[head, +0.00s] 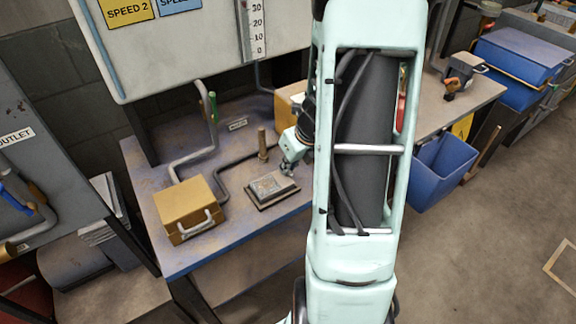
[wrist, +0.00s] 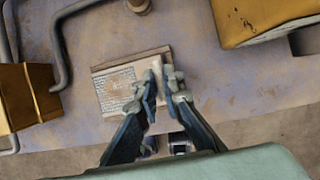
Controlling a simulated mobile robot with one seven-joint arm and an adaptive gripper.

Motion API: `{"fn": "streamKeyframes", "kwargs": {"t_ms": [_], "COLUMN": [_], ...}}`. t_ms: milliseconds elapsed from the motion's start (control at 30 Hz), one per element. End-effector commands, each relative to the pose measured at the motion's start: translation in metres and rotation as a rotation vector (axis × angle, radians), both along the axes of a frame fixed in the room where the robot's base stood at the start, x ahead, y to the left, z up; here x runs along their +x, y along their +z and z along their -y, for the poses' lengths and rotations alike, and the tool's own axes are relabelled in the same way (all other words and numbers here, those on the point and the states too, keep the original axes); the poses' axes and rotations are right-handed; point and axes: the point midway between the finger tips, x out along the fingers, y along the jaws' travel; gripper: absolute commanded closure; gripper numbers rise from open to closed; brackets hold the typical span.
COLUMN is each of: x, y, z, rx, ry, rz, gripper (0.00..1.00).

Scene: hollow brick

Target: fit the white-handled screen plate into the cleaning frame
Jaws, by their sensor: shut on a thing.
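The screen plate (wrist: 118,90) has a grey mesh face and lies over the cleaning frame (wrist: 128,59) in the wrist view. Its white handle (wrist: 157,70) stands at the right side of the mesh. My gripper (wrist: 162,84) is shut on the handle, with one finger on each side. In the head view the frame (head: 273,200) is a dark, low rectangle on the bench, and the plate (head: 266,186) shows at its top. My gripper (head: 288,168) is at its upper right. I cannot tell whether the plate is fully seated.
A yellow box with a handle (head: 188,208) stands left of the frame on the bench (head: 222,238). A short post (head: 262,146) and bent pipes (head: 205,150) are behind. Another yellow box (head: 289,100) stands farther back. Bare bench lies in front.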

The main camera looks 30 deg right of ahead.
Motion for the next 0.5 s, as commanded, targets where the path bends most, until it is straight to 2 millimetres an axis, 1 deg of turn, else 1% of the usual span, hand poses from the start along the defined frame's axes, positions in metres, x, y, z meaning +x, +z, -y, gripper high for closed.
{"fn": "streamKeyframes", "kwargs": {"t_ms": [500], "x": [0.0002], "y": [-0.0095], "z": [0.0000], "rx": [0.000], "ry": [-0.001], "rz": [0.000], "gripper": [1.00]}}
